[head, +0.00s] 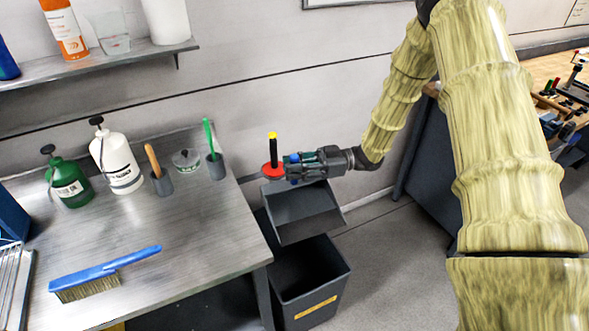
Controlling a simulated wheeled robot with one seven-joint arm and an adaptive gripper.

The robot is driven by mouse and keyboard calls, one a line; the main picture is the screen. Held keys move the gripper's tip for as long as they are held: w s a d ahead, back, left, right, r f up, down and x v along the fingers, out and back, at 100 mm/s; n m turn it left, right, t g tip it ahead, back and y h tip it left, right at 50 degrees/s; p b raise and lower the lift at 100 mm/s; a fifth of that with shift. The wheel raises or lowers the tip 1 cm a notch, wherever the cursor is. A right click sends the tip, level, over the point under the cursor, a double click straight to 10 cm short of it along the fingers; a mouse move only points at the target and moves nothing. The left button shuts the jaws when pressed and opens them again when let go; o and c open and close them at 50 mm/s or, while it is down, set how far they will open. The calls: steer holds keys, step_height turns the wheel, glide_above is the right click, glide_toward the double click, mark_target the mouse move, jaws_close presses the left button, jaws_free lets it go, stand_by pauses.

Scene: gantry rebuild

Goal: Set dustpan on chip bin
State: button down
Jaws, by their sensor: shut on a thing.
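The dustpan is a dark grey pan (303,212) with an upright black handle that has a red collar and a yellow tip. My gripper (284,169) is shut on the dustpan at the handle, near the red collar. The dustpan hangs in the air above the chip bin, with its pan tilted. The chip bin (327,292) is a dark open-topped box with a yellow label, standing on the floor beside the metal table. The pan covers part of the bin's back rim from this view. I cannot tell whether the pan touches the bin.
The metal table (190,228) on the left carries a blue brush (105,273), a green bottle (70,182), a white bottle (117,163) and small cups. Its right edge is close to the bin. A wall shelf (100,66) is above. Floor right of the bin is clear.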

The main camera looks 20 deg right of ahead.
mark_target(294, 156)
steer(key=shift+r+p, duration=1.4)
steer(key=shift+r, duration=1.25)
steer(key=s+d+p, duration=0.1)
steer(key=s+p, duration=0.1)
steer(key=s, duration=1.3)
steer(key=s+d+p, duration=0.2)
steer(key=s+p, duration=0.1)
steer(key=s, duration=1.2)
steer(key=shift+d, duration=0.3)
